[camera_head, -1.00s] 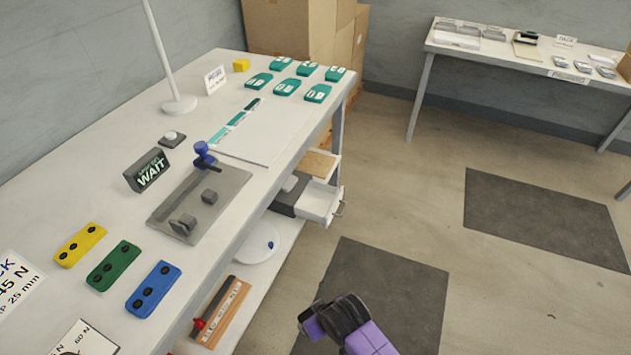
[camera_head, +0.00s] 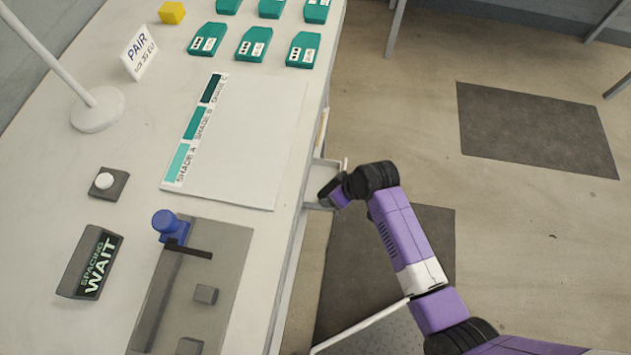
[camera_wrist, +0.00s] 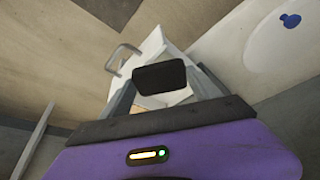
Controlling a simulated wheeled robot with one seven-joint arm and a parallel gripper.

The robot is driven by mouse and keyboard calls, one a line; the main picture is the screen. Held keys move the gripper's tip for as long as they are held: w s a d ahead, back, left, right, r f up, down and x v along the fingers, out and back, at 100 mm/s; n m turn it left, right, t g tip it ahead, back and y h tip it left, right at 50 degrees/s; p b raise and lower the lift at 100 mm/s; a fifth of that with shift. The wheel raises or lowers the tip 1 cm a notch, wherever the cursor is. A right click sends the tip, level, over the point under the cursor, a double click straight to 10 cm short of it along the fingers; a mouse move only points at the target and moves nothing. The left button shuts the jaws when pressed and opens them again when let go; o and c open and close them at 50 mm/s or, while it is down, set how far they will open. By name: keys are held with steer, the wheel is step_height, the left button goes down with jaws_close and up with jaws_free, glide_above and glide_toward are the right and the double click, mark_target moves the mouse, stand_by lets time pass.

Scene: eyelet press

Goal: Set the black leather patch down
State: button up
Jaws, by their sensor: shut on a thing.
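The black leather patch (camera_wrist: 160,77) shows in the wrist view as a dark rounded rectangle between the two fingers. My gripper (camera_wrist: 163,88) is shut on it. Beyond the patch is an open white drawer (camera_wrist: 152,44) with a metal handle. In the head view my gripper (camera_head: 336,190) is beside the bench's right edge, in front of the open drawer (camera_head: 311,203). I cannot make out the patch there.
The bench top holds a pale mat (camera_head: 250,150) with a shade strip (camera_head: 195,130), teal packs (camera_head: 254,43), a WAIT sign (camera_head: 92,265) and a grey press plate (camera_head: 220,260) with a blue-topped post (camera_head: 168,226). A white round dish (camera_wrist: 265,50) shows in the wrist view.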

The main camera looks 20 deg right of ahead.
mark_target(320, 186)
steer(key=w+r+n+g+y+b, duration=0.1)
steer(key=w+r+n+y+b, duration=0.15)
steer(key=w+n, duration=0.45)
step_height(320, 186, down, 9)
steer(key=shift+f+b, duration=0.2)
steer(key=shift+b, duration=0.55)
steer(key=shift+s+f+g, duration=0.1)
steer(key=shift+f+g, duration=0.1)
steer(key=shift+g, duration=0.1)
steer(key=o, duration=1.4)
steer(key=shift+r, duration=0.1)
steer(key=shift+o, duration=0.2)
